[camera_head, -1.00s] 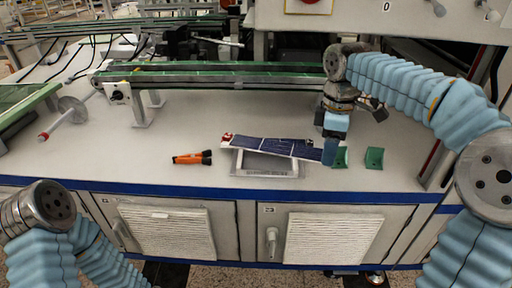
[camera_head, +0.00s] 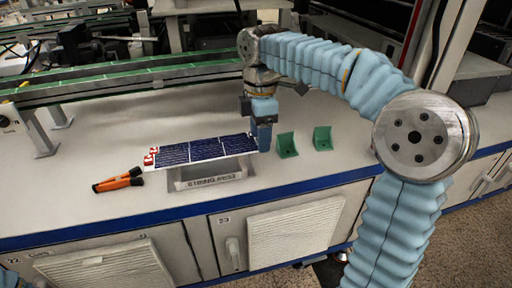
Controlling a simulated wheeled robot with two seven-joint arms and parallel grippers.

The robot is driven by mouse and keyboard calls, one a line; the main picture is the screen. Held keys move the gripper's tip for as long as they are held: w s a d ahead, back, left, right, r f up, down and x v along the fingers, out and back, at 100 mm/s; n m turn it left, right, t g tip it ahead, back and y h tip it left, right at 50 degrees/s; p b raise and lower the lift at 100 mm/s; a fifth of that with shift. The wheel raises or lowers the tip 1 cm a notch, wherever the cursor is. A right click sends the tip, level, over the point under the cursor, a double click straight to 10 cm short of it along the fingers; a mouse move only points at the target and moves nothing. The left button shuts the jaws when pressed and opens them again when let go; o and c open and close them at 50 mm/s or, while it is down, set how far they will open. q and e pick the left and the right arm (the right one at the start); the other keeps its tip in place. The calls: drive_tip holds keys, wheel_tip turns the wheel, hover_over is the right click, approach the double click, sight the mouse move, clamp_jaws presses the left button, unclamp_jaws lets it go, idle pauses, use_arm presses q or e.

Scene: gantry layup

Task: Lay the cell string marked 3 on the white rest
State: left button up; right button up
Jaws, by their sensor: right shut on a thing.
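The cell string (camera_head: 190,153) is a dark blue strip with pale lines across it and a red and white tag (camera_head: 151,156) at its left end. I cannot read the tag's number surely. My right gripper (camera_head: 262,138) is shut on the string's right end, its fingers pointing down. My left gripper is out of view.
An orange and black flashlight (camera_head: 118,181) lies to the left of the rest. Two green brackets (camera_head: 287,145) (camera_head: 322,139) stand to the right of the gripper. A green-topped rail (camera_head: 120,78) runs behind. The bench's blue front edge is close in front of the rest.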

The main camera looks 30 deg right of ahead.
drive_tip(key=shift+f+b, duration=0.35)
drive_tip(key=shift+f, duration=1.25)
drive_tip(key=shift+f, duration=0.25)
drive_tip(key=o, duration=1.1)
drive_tip(key=shift+c, duration=0.2)
wheel_tip(320, 180, up, 8)
drive_tip(key=shift+r+p, duration=0.15)
drive_tip(key=shift+p, duration=1.1)
